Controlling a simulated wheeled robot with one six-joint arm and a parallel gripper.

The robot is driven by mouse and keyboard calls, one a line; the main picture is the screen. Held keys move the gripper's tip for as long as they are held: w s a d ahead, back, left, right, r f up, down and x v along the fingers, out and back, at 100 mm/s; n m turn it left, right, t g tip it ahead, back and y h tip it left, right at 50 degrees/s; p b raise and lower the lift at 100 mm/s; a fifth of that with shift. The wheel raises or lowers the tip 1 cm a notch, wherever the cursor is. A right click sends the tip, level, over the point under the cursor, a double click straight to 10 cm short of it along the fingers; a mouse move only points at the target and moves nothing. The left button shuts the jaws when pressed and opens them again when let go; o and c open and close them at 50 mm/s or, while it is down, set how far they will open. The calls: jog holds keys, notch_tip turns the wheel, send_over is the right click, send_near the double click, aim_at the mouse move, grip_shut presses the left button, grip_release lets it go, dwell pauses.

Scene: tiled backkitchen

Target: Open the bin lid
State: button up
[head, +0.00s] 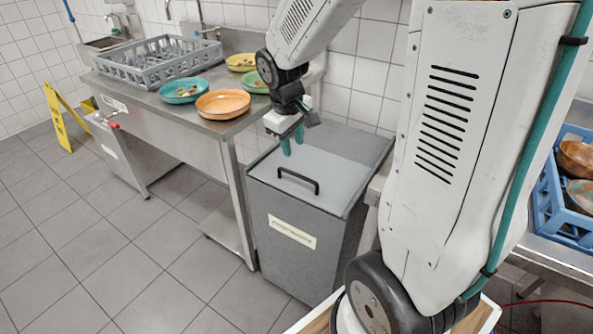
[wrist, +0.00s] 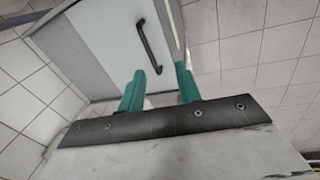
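The grey bin (head: 300,225) stands between the steel counter and my arm, with a label on its front. Its lid (head: 318,168) lies shut on top and carries a black bar handle (head: 298,180) near the front edge. My gripper (head: 292,143), with green fingers, is above the lid, behind the handle and apart from it. In the wrist view the handle (wrist: 149,46) lies beyond the fingertips (wrist: 160,78). The two fingers are spread with nothing between them.
A steel counter (head: 175,110) at left holds a grey dish rack (head: 155,60) and several plates, including an orange one (head: 223,104). A blue crate (head: 562,200) with bowls stands at right. A yellow floor sign (head: 57,118) stands far left. The tiled floor in front is clear.

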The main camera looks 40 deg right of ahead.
jog(key=n, duration=0.1)
send_near(297, 175)
jog(key=f, duration=0.2)
jog(key=d+f, duration=0.1)
jog(key=f, duration=0.4)
jog(key=shift+w+d+f, duration=0.35)
grip_shut()
